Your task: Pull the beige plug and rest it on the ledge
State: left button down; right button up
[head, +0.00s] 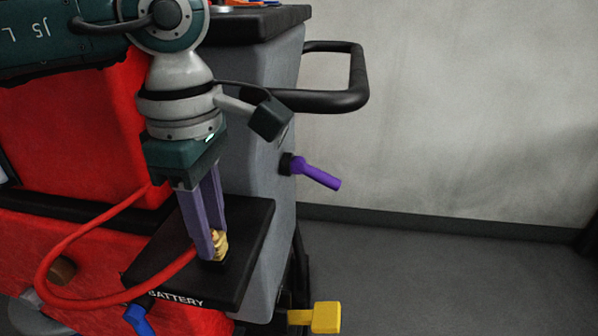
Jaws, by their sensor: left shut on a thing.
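The beige plug (221,246) is upright at the black ledge marked BATTERY (248,238). A red cable (95,301) runs from it, looping to the left. My left gripper (212,244) points down and is shut on the plug, its purple fingers partly hiding it. A dark patch lies under the plug; I cannot tell whether the plug is seated in a socket or only resting there. My right gripper is not in view.
The red and grey scrubber body (265,125) stands behind the ledge. A black handle (357,75), a purple lever (318,174) and a yellow pedal (326,317) stick out to the right. A blue part (138,319) hangs below the ledge. The floor at right is clear.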

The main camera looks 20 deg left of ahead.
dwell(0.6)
pick_arm(q)
jog(key=shift+r+p, duration=1.95)
jog(key=shift+r, duration=0.6)
